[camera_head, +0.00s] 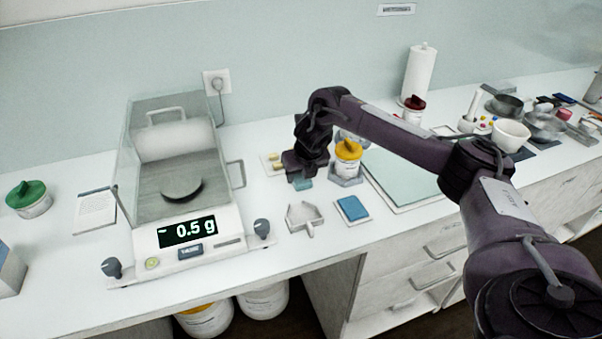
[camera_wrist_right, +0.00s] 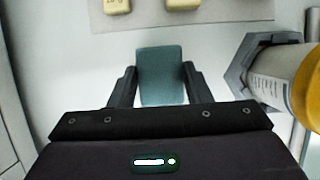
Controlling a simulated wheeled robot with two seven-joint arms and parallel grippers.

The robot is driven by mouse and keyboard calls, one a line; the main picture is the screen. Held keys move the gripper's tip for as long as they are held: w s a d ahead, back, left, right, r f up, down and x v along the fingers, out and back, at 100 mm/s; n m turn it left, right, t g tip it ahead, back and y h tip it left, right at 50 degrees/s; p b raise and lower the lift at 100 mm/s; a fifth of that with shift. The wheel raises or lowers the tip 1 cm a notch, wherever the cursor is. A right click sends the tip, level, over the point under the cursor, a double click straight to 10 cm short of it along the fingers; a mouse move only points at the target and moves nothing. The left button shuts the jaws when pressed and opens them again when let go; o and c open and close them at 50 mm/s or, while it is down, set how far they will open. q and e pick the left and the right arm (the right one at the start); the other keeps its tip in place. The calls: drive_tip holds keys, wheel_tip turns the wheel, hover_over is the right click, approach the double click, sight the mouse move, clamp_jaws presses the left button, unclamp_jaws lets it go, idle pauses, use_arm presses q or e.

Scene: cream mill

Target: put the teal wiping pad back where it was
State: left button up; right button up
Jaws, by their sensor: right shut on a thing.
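The teal wiping pad (camera_wrist_right: 161,74) is between the fingers of my right gripper (camera_wrist_right: 158,88) in the right wrist view. The fingers are shut on its two sides. In the head view the pad (camera_head: 302,184) shows just below my right gripper (camera_head: 300,174), over the white bench behind the grey scoop-shaped tray. I cannot tell whether the pad touches the bench. A blue pad (camera_head: 352,208) lies flat on the bench, nearer the front. My left gripper is not in view.
A yellow-lidded jar (camera_head: 348,156) in a grey holder stands right of the gripper. A pale plate with yellow weights (camera_head: 273,162) lies behind left. The grey tray (camera_head: 305,217) is in front; a green mat (camera_head: 405,178) lies right.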

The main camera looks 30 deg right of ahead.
sight(304, 183)
drive_tip(key=o, duration=0.9)
drive_tip(key=shift+f, duration=0.1)
drive_tip(key=v, duration=0.7)
drive_tip(key=p+v, duration=0.2)
drive_tip(key=v, duration=0.3)
drive_tip(key=shift+s+a+p, duration=0.1)
drive_tip(key=shift+p, duration=0.25)
